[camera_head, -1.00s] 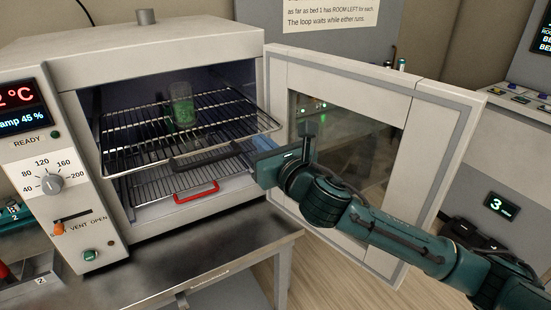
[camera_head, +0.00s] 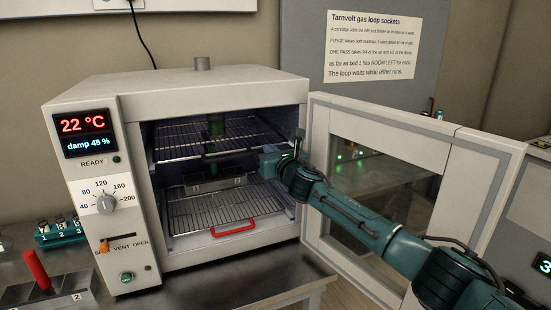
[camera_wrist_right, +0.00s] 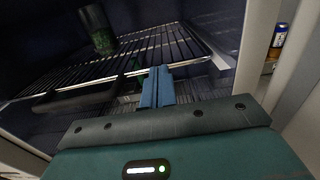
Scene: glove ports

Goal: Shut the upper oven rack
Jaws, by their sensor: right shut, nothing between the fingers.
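The upper oven rack (camera_head: 185,140), a wire shelf with a black front handle (camera_head: 225,153), lies inside the open oven (camera_head: 135,200). A glass with green contents (camera_head: 216,128) stands on it, dim in the head view and clearer in the right wrist view (camera_wrist_right: 98,30). My right gripper (camera_head: 264,158) is shut and empty at the oven mouth, near the rack's front edge, right of the handle. In the right wrist view its blue fingers (camera_wrist_right: 157,88) are together beside the front bar; I cannot tell whether they touch it. My left gripper is out of view.
The oven door (camera_head: 405,165) stands open at the right, behind my right arm. A can (camera_wrist_right: 279,38) shows beyond the oven's side.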

